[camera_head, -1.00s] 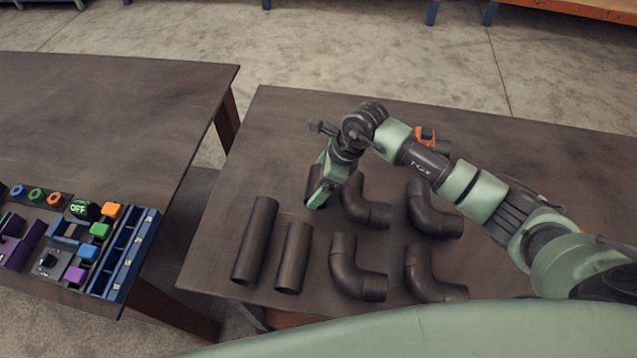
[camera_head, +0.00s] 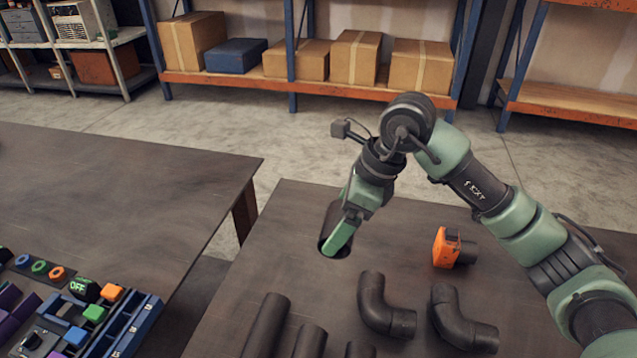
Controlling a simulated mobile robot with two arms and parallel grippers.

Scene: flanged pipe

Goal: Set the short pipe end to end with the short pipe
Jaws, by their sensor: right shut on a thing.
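My right gripper (camera_head: 340,235) is shut on a dark short pipe (camera_head: 331,218). The pipe points its open end toward me, and the green finger covers part of it. It appears to be held above the back left part of the right table, though its exact height is hard to tell. Another dark short pipe (camera_head: 310,343) lies on the table nearer to me, cut off by the bottom edge of the picture. A longer dark pipe (camera_head: 266,324) lies just left of it. My left gripper is out of view.
Two dark elbow pipes (camera_head: 383,308) (camera_head: 462,322) lie right of the straight pipes. An orange part with a dark stub (camera_head: 446,248) stands further back. The left table (camera_head: 110,185) holds a blue rack (camera_head: 130,330) and coloured parts. Shelves with boxes stand behind.

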